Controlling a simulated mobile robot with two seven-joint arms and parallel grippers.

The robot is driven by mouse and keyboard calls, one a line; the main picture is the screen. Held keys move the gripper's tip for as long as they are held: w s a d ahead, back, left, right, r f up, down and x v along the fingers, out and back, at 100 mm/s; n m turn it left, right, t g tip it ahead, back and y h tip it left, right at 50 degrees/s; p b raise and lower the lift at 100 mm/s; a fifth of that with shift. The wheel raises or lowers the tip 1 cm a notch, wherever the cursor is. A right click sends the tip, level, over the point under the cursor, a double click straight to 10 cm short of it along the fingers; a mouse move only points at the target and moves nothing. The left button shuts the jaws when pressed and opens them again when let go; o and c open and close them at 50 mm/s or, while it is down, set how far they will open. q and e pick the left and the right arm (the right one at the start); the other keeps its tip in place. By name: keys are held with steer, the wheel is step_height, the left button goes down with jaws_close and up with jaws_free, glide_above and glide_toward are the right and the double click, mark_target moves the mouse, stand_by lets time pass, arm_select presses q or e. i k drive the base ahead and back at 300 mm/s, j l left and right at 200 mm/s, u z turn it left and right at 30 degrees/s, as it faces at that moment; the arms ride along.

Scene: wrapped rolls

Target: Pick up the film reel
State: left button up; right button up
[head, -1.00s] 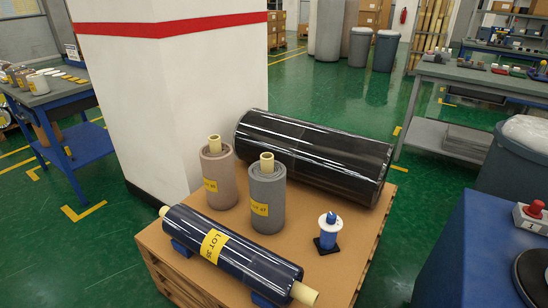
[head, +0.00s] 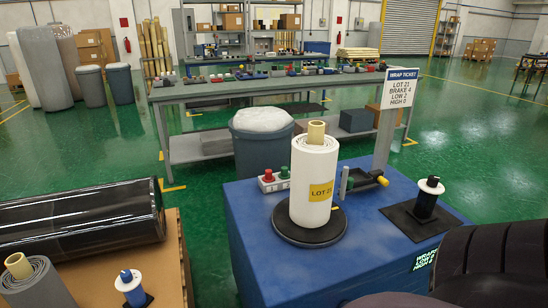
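Two small reels could be the film reel. One is black with white end discs (head: 428,198), upright on a black square pad on the blue machine (head: 255,240) at the right. The other is blue and white (head: 130,286), upright on the cardboard-topped pallet (head: 173,262) at the lower left. A white wrapped roll (head: 314,185) labelled LOT 21 stands upright on a black turntable (head: 345,238) on the machine. Neither gripper shows in the head view.
A wrap ticket sign (head: 398,86) stands behind the machine's top. Red and green buttons (head: 276,178) sit left of the white roll. A big black roll (head: 80,218) and a grey roll (head: 38,280) are on the pallet. A grey bin (head: 262,150) stands behind.

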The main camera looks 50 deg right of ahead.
mark_target(426, 203)
steer(key=z, duration=2.7)
